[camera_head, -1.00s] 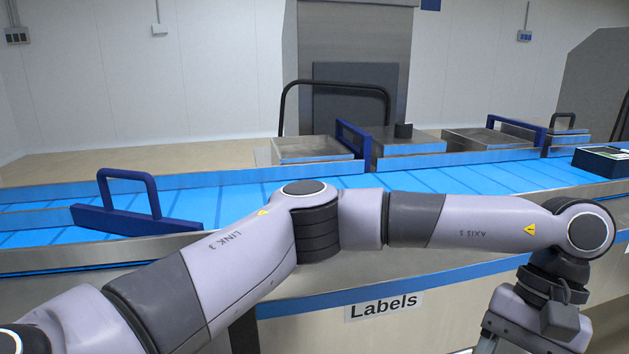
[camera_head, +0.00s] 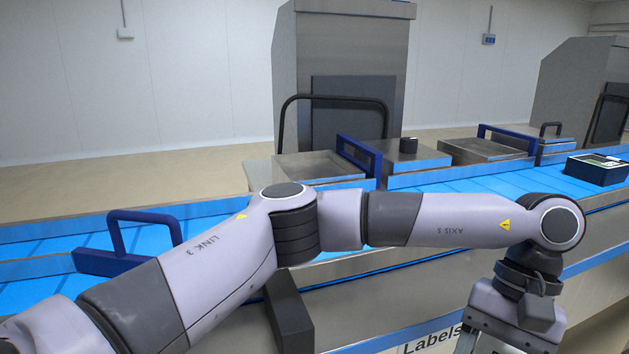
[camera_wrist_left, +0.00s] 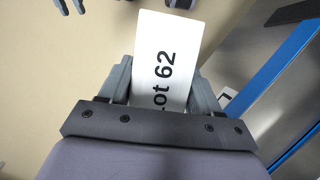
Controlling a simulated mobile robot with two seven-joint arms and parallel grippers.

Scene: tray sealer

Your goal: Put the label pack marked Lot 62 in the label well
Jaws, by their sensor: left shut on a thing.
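The Lot 62 label pack (camera_wrist_left: 165,60) is a white rectangle with black print, seen in the left wrist view. My left gripper (camera_wrist_left: 160,85) is shut on it, with a grey finger at each side. In the head view my left gripper (camera_head: 488,345) is at the bottom right, and its fingertips and the pack are cut off by the lower edge. A "Labels" sign (camera_head: 432,340) is on the counter front, partly covered by my arm. I cannot make out the label well. Grey finger-like parts (camera_wrist_left: 70,6) at the top of the wrist view may be my right gripper.
A blue conveyor (camera_head: 480,190) runs behind my left arm. A blue-handled bar (camera_head: 130,240) lies across it at left. Steel trays (camera_head: 325,165) and a sealer housing (camera_head: 340,70) stand behind it.

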